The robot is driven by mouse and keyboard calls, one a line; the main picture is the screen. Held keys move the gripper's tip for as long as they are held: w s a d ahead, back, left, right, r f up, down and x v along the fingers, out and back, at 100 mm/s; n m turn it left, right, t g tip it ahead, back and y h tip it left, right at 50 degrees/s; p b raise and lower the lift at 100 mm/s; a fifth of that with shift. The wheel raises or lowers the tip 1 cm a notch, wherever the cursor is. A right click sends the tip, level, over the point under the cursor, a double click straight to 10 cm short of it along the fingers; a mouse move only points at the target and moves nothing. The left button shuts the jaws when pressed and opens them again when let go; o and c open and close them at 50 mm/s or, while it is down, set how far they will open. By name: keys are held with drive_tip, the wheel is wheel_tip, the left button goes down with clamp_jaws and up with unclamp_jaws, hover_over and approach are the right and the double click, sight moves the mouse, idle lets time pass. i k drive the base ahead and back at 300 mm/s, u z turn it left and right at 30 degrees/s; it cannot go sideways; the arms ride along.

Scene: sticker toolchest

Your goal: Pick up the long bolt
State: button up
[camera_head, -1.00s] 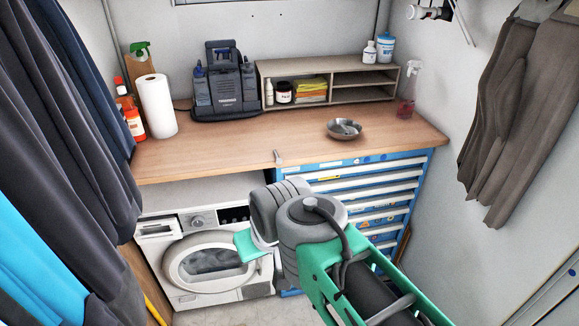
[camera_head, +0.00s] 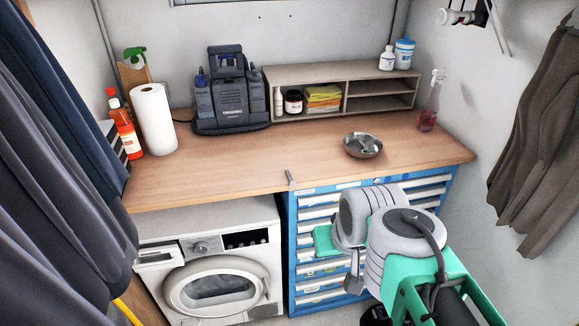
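A small grey metal piece, which looks like the long bolt (camera_head: 290,178), is at the front edge of the wooden worktop, above the left side of the blue tool chest. It is small in this view, so its exact shape is hard to make out. My arm, grey and green, reaches in from the lower right, in front of the tool chest drawers and below the worktop.
A metal bowl (camera_head: 363,145) sits right of the bolt on the worktop (camera_head: 225,165). A paper towel roll (camera_head: 153,119), a dark machine (camera_head: 230,95) and a shelf unit (camera_head: 345,92) stand behind. The blue tool chest (camera_head: 292,240) and a washing machine (camera_head: 215,260) are below.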

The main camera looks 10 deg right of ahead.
sight(292, 183)
drive_tip(key=i, duration=1.2)
drive_tip(key=u, duration=2.25)
